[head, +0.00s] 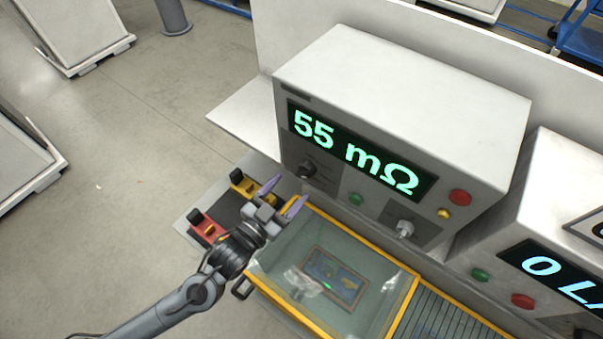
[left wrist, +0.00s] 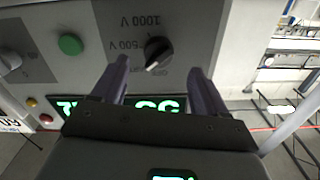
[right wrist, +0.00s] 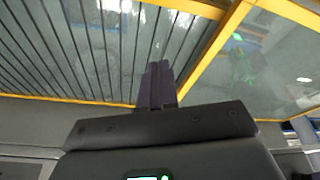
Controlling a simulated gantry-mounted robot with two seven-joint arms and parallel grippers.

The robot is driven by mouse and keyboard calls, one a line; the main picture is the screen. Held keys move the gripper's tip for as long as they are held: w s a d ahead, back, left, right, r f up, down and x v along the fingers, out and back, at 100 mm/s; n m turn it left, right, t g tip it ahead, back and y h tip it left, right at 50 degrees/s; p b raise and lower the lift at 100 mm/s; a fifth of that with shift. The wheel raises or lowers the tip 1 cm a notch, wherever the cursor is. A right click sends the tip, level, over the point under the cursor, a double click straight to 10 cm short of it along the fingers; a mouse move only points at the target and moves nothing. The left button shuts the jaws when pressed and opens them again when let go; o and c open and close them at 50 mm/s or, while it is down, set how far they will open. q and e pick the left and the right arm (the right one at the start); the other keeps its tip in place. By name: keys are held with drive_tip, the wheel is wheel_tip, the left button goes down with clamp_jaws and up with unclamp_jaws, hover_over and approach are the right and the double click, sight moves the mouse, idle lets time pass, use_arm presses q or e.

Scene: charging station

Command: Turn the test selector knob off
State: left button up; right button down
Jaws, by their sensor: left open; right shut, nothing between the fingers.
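The test selector knob (head: 306,170) is black and sits on the left part of the meter's front panel, under the display. In the left wrist view the knob (left wrist: 157,52) has a white pointer line slanting toward lower left, with labels 1000 V and 500 V beside it; a smaller label nearby is hard to read. My left gripper (head: 284,196) is open just in front of and below the knob. Its two fingers (left wrist: 158,82) point toward the panel, spread to either side of the knob and apparently apart from it. My right gripper (right wrist: 158,85) is shut and empty.
The meter's display (head: 350,150) reads 55 mΩ. A green button (head: 356,199), a grey knob (head: 404,229) and a red button (head: 460,197) share the panel. A clear-lidded box with a yellow frame (head: 345,235) lies below. Red and yellow clamps (head: 207,226) lie left of it.

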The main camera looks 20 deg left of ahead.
sight(301, 177)
use_arm(q)
drive_tip(key=x, duration=0.4)
drive_tip(key=shift+r+p, duration=0.1)
drive_tip(key=shift+p, duration=0.2)
use_arm(e)
drive_tip(key=shift+w+d+r, duration=0.1)
drive_tip(key=shift+d+r, duration=0.1)
drive_tip(key=shift+r, duration=0.25)
use_arm(q)
drive_tip(key=shift+x, duration=0.9)
use_arm(e)
drive_tip(key=shift+r, duration=0.1)
use_arm(q)
drive_tip(key=shift+c, duration=0.3)
use_arm(e)
drive_tip(key=shift+a, duration=0.1)
use_arm(q)
drive_tip(key=c, duration=1)
